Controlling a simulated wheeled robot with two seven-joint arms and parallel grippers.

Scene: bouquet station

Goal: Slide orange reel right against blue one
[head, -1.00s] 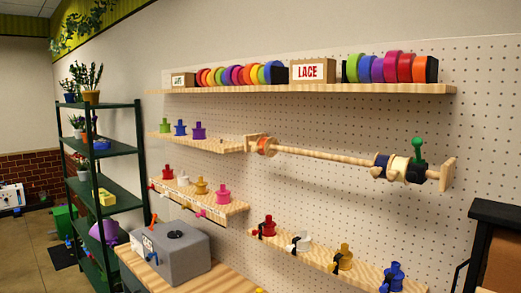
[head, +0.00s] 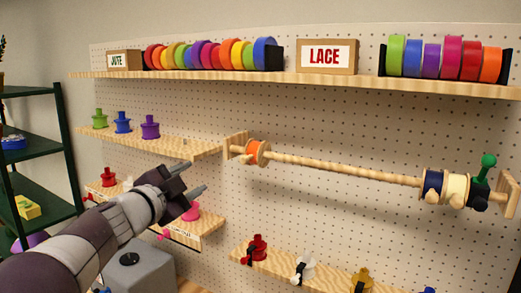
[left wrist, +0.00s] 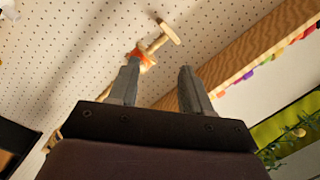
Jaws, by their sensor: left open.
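The orange reel (head: 256,152) sits on the wooden rod (head: 330,167), close to the rod's left end bracket. The blue reel (head: 433,185) is far along the rod to the right, beside a cream reel (head: 455,188). A wide bare stretch of rod lies between the orange and blue reels. My left gripper (head: 194,181) is open and empty, below and left of the orange reel. In the left wrist view the orange reel (left wrist: 146,60) shows beyond the fingertips (left wrist: 158,68), near the left finger, apart from it as far as I can tell. My right gripper is out of view.
A shelf (head: 300,79) with ribbon rolls and JUTE and LACE boxes runs above the rod. A smaller shelf (head: 180,146) with small spools is left of the rod. A green knob (head: 488,161) rises by the cream reel. Lower shelves hold more spools.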

